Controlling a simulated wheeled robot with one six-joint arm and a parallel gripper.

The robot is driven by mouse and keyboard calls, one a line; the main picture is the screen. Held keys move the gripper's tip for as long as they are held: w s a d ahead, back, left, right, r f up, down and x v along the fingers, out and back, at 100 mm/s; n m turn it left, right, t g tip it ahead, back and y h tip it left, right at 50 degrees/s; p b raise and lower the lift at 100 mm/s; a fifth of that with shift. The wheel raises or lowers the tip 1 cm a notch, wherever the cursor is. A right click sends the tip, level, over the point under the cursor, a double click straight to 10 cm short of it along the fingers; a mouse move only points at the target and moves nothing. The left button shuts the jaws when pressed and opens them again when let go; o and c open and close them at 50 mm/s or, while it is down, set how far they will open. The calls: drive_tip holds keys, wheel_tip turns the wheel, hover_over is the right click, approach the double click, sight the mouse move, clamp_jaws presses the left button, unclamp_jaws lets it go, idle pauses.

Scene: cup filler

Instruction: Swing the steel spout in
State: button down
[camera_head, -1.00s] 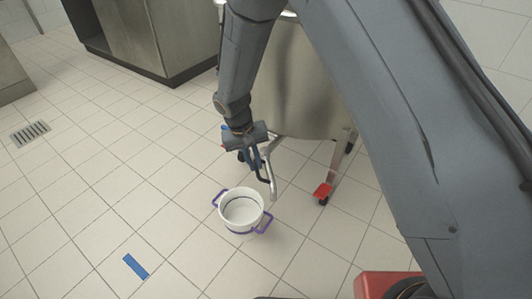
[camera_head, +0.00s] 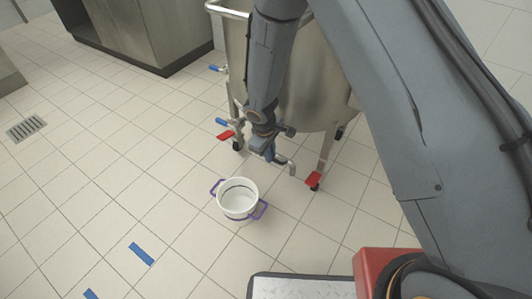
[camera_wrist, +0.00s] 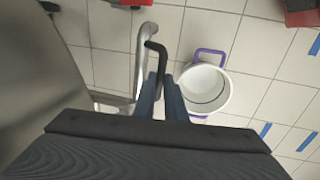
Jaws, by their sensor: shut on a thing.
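The steel spout (camera_head: 291,167) is a bent pipe low at the front of the steel vat (camera_head: 309,85). In the wrist view the spout (camera_wrist: 142,50) runs beside a black bent handle (camera_wrist: 162,60). My gripper (camera_head: 268,154) is at the spout; in the wrist view its blue fingers (camera_wrist: 163,88) are shut on the black handle. The white bucket (camera_head: 238,202) with purple handles stands on the floor, left of and nearer than the spout end, which is not over it. The bucket (camera_wrist: 207,91) is right of my fingers in the wrist view. The spout's joint is partly hidden.
The vat's legs have red pedals (camera_head: 313,180) and casters close to my gripper. Blue levers (camera_head: 222,121) stick out at its left. Blue tape (camera_head: 141,253) marks the floor. A drain (camera_head: 26,128) and steel cabinets (camera_head: 140,30) are farther off.

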drive_tip(key=shift+w+d, duration=0.15)
drive_tip(key=shift+w, duration=0.05)
idle(0.4)
drive_tip(key=c, duration=1.8)
unclamp_jaws()
wheel_tip(320, 180, up, 8)
drive_tip(key=s+p, duration=0.1)
drive_tip(key=p, duration=0.1)
drive_tip(key=shift+s+a+f, duration=0.15)
drive_tip(key=shift+s+a, duration=0.05)
drive_tip(key=shift+a, duration=0.1)
